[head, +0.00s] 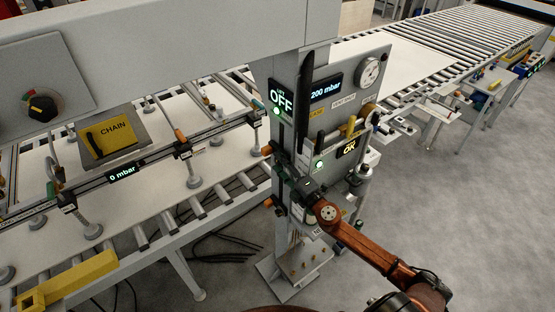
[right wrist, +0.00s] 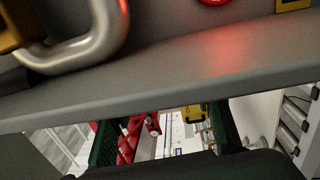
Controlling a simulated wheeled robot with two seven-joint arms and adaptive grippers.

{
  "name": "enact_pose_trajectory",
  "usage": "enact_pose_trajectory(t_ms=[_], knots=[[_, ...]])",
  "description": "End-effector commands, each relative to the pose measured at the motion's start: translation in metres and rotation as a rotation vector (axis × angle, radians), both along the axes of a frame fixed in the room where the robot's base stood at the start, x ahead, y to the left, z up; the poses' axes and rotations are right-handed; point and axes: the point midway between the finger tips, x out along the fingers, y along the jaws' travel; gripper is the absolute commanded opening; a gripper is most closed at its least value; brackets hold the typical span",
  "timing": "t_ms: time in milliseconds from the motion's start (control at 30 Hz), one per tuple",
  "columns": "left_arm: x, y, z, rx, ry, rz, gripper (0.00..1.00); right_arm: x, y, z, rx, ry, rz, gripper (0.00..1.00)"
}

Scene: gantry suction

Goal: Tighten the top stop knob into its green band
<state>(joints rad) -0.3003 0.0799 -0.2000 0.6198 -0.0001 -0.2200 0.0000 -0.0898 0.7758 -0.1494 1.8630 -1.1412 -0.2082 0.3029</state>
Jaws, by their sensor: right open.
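A small orange knob (head: 267,150) sticks out from the left side of the grey column, below the lit "OFF" display (head: 282,97). I take it to be the top stop knob; a similar orange knob (head: 268,203) sits lower on the same side. My right gripper (head: 284,174) is open at the column, just below and right of the upper knob, apparently holding nothing. I cannot make out the knob's green band. My left gripper is not in view.
A suction beam (head: 125,173) with several cups lies left. A grey bar (right wrist: 200,70) and metal loop (right wrist: 85,45) fill the upper wrist view.

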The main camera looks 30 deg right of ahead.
Motion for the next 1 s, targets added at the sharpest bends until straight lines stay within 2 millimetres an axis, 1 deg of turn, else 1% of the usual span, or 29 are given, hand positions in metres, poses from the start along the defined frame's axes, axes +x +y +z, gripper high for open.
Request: enact_pose_trajectory(t_ms=[33,167,467,1000], knots=[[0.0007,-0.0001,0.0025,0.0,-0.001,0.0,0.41,0.0062,0.0003,0.0015,0.001,0.0,-0.001,0.46],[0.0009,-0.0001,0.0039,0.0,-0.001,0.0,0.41,0.0144,0.0004,0.0013,0.001,0.0,-0.002,0.46],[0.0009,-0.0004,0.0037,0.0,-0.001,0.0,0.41,0.0153,-0.0006,0.0004,0.001,0.001,-0.004,0.46],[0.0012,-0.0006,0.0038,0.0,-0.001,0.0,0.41,0.0148,-0.0014,0.0004,0.001,0.001,-0.005,0.09]])
